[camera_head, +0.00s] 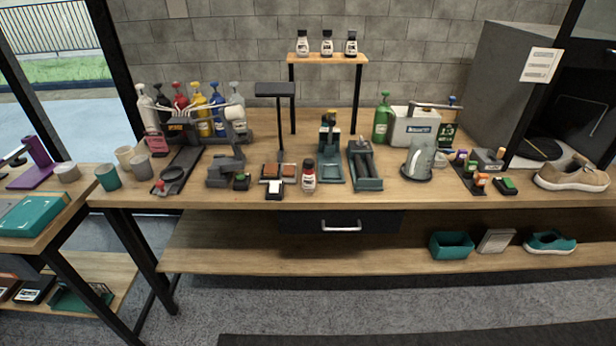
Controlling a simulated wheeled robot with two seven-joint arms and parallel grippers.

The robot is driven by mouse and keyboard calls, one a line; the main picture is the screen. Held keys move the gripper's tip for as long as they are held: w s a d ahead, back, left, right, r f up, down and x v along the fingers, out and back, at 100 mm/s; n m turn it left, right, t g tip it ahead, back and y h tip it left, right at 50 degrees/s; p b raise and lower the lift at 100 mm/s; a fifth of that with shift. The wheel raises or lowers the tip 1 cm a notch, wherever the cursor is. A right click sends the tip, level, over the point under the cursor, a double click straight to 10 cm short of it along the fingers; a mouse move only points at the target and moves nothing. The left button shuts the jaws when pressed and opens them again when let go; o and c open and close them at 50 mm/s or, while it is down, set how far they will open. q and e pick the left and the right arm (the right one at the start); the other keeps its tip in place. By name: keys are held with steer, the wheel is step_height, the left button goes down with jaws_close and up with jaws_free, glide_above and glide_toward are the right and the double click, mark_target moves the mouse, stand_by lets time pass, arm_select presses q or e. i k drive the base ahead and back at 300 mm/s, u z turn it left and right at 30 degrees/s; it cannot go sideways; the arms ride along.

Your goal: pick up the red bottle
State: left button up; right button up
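A red bottle (181,101) stands upright at the back left of the table, in a row of several tall coloured bottles. A black bottle (163,99) is on its left and a yellow bottle (200,112) on its right. Its lower part is hidden behind a grey device with curved light tubes. Neither of my grippers shows in the view.
The wooden table (420,195) is crowded with a drawer below its front edge. A grey device (225,168) and a green-based press (364,165) stand near the small bottle. Three small bottles stand on a raised shelf (328,58).

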mark_target(308, 178)
steer(key=z, duration=2.1)
steer(key=i, duration=1.65)
steer(key=u, duration=2.05)
